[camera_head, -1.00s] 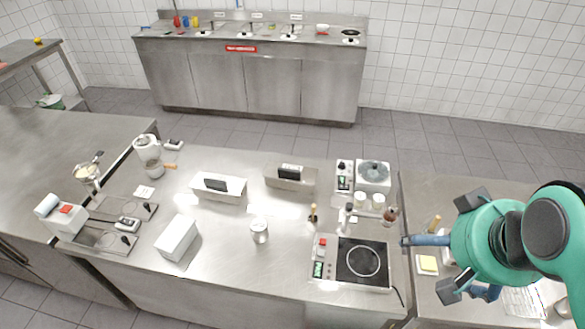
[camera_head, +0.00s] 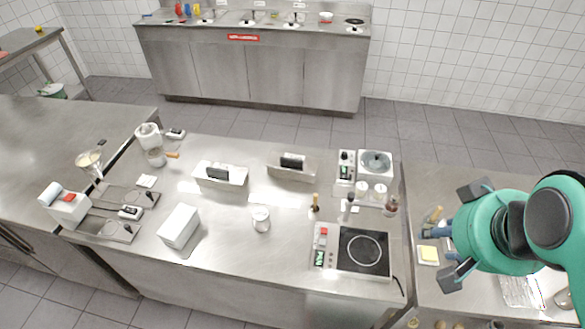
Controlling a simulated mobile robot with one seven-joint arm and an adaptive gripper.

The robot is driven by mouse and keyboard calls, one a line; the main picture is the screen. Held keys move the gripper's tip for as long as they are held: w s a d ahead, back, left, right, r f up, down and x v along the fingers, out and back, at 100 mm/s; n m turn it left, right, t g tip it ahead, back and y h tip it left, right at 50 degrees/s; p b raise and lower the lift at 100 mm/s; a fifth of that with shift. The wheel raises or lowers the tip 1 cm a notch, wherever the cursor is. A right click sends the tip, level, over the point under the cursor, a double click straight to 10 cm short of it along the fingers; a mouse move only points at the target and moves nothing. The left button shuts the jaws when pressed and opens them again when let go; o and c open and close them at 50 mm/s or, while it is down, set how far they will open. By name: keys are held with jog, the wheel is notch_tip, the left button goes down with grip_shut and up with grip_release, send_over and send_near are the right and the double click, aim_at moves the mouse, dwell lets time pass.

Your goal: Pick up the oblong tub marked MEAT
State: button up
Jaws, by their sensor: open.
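Two oblong metal tubs with dark label plates stand towards the back of the middle counter. One tub (camera_head: 232,184) is left of centre, and the other tub (camera_head: 306,174) is further right and slightly further back. The writing on both labels is too small to read, so I cannot tell which is marked MEAT. My gripper (camera_head: 455,238) is open at the right, over the right-hand counter, well away from both tubs. My teal arm hides part of that counter.
An induction hob (camera_head: 362,250) and a burner unit (camera_head: 375,160) stand between my gripper and the tubs. A metal can (camera_head: 260,219) and a white box (camera_head: 179,226) stand in front of the tubs. The counter around the can is clear.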

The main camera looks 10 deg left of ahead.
jog(key=w+a+r+m+g+p, duration=0.1)
jog(key=w+a+r+m+p, duration=0.15)
jog(key=w, duration=0.45)
jog(key=w+a+r+m+p, duration=0.2)
jog(key=w+a+r, duration=0.15)
jog(key=w, duration=0.45)
jog(key=m+g+p, duration=0.5)
jog(key=m+p, duration=0.8)
jog(key=m, duration=0.1)
send_over(291, 160)
notch_tip(291, 160, down, 23)
jog(key=shift+w+f, duration=0.1)
jog(key=shift+f, duration=0.05)
jog(key=shift+f, duration=0.15)
jog(key=shift+f+p, duration=0.3)
jog(key=shift+f, duration=3.85)
